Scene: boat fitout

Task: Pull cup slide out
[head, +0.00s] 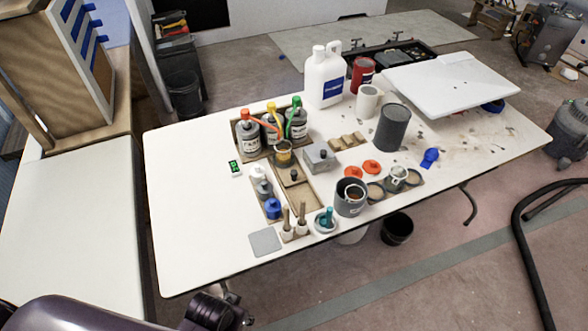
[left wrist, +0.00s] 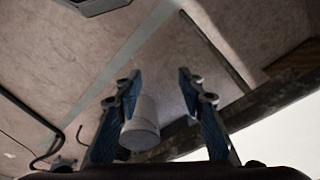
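A brass-coloured cup (head: 283,155) stands at the back end of a narrow wooden holder on the white table. In front of it is a wooden slide (head: 297,199) with a small dark knob. I cannot tell how far the slide is out. My left gripper's two blue-padded fingers (left wrist: 162,92) are apart in the left wrist view, with nothing held between them. A pale bucket (left wrist: 142,125) appears beyond the fingers, well below. My dark left arm is at the bottom left of the head view, short of the table's front edge. My right gripper is not in view.
Bottles with red, yellow and green tops (head: 272,128) stand behind the cup. A grey metal box (head: 319,157) is to its right. Brushes (head: 294,218), a dark grey can (head: 351,198) and a grey square pad (head: 265,242) are near the front edge. The table's left part is clear.

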